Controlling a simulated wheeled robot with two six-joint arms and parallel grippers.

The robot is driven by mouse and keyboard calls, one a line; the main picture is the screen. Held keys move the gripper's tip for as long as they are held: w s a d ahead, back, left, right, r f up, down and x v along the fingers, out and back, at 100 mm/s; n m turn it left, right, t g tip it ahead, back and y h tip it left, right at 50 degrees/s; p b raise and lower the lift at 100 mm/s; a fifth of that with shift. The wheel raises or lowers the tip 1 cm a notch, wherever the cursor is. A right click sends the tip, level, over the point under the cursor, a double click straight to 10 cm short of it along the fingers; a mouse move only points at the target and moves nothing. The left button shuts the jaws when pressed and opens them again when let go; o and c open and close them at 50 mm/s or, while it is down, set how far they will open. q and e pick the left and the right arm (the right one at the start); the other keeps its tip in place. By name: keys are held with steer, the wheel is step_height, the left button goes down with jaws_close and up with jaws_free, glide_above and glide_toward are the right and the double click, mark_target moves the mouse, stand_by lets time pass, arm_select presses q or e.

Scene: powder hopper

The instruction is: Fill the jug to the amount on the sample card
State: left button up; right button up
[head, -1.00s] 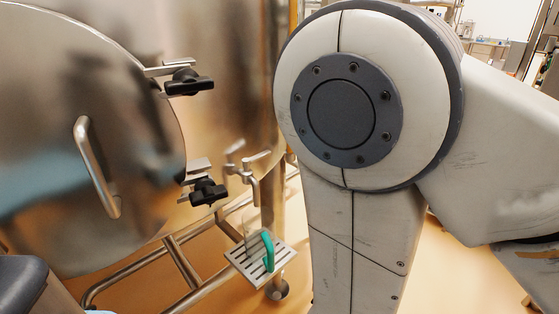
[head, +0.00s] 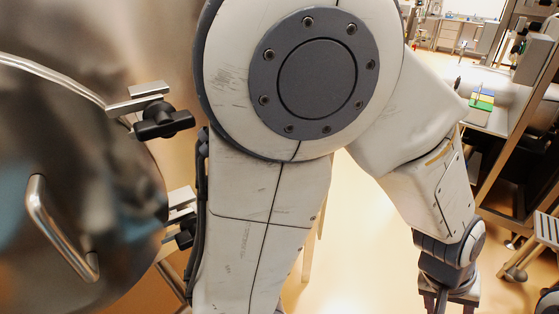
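The steel hopper (head: 110,215) fills the left of the head view, with its round door, bar handle and black clamp knobs. The jug and tap are not visible; my large arm covers the middle of the view. What I take to be my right gripper (head: 448,304) is at the bottom edge, right of centre, pointing down. Its dark fingers are cut off by the frame, so its opening and any held thing cannot be told. My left gripper is out of view. I cannot make out the sample card.
A pale table (head: 488,118) at the upper right carries flat green, yellow and blue items (head: 482,100), too small to identify. A dark-framed rack stands along the right edge, with a slatted metal step (head: 548,229) below it. Orange floor is open between my arm and the rack.

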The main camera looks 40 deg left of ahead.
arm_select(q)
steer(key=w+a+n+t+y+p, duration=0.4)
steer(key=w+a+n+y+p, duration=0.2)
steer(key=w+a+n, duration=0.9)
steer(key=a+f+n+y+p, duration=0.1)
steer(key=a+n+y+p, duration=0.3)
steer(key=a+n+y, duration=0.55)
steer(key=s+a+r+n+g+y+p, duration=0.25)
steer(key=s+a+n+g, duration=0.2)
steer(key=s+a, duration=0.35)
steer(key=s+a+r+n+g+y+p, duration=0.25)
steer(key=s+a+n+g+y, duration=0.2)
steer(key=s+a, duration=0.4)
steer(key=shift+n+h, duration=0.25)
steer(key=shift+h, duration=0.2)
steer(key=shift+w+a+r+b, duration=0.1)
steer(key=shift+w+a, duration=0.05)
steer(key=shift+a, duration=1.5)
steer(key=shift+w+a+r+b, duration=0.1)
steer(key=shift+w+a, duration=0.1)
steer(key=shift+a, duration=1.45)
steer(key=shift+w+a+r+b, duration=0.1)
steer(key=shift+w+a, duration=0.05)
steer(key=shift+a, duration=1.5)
arm_select(e)
step_height(320, 180, up, 16)
steer(key=shift+r, duration=0.25)
